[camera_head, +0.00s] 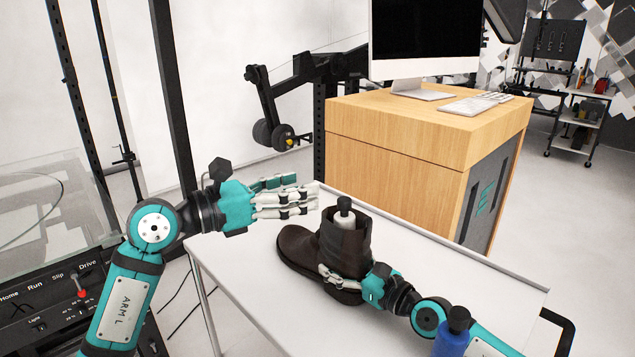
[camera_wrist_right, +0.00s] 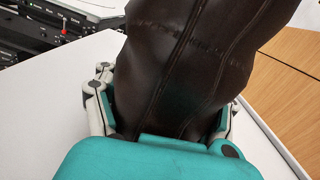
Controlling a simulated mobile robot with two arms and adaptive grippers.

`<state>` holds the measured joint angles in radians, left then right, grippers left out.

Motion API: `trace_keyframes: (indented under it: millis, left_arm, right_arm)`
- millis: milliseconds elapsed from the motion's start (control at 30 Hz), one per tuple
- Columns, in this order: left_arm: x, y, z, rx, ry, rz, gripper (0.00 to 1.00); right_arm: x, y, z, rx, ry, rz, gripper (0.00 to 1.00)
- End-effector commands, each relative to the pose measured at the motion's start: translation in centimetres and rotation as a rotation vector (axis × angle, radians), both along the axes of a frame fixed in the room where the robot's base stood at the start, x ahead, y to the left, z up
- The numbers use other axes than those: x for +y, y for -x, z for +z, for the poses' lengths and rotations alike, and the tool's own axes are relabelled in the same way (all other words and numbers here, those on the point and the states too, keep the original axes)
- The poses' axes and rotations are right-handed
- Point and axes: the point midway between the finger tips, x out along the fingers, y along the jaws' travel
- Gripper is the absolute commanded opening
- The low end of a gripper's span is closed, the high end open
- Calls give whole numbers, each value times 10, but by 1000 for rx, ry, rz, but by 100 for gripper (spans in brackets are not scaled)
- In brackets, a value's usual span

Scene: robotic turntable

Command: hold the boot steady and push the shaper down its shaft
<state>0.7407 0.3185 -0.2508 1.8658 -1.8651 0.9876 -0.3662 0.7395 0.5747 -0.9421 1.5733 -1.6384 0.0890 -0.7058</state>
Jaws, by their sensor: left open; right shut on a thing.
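A dark brown boot (camera_head: 320,250) stands upright on the white table, its toe toward the left. The shaper (camera_head: 345,217), pale with a black knob on top, sticks up out of the boot's shaft opening; its lower part is hidden inside. My right gripper (camera_head: 338,278) is shut on the boot low at the heel. In the right wrist view the boot (camera_wrist_right: 190,70) fills the space between the right gripper's fingers (camera_wrist_right: 165,115). My left gripper (camera_head: 315,200) is open and empty, just left of the shaper and above the boot's toe, apart from both.
The white table (camera_head: 240,285) is clear in front and to the left of the boot. A wooden cabinet (camera_head: 390,145) with a monitor stands behind the table.

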Motion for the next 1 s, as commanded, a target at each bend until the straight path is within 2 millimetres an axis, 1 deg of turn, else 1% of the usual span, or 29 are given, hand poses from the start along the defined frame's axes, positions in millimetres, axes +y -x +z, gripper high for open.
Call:
trace_keyframes:
  millis: [100,367,400,600,867,1000]
  left_arm:
    - [6,4,0,-2,-1,0,62]
    - [7,5,0,-1,-1,-1,62]
    - [7,5,0,-1,-1,-1,62]
    - [6,4,0,-1,-1,-1,62]
    - [6,4,0,-1,-1,-1,62]
    - [6,4,0,-1,-1,-1,62]
  right_arm:
    - [0,0,0,-2,1,-1,11]
    - [0,0,1,-2,1,0,11]
    - [0,0,1,-2,1,0,73]
    - [0,0,0,-1,0,0,99]
    - [0,0,0,0,0,1,100]
    - [-6,5,0,0,0,0,100]
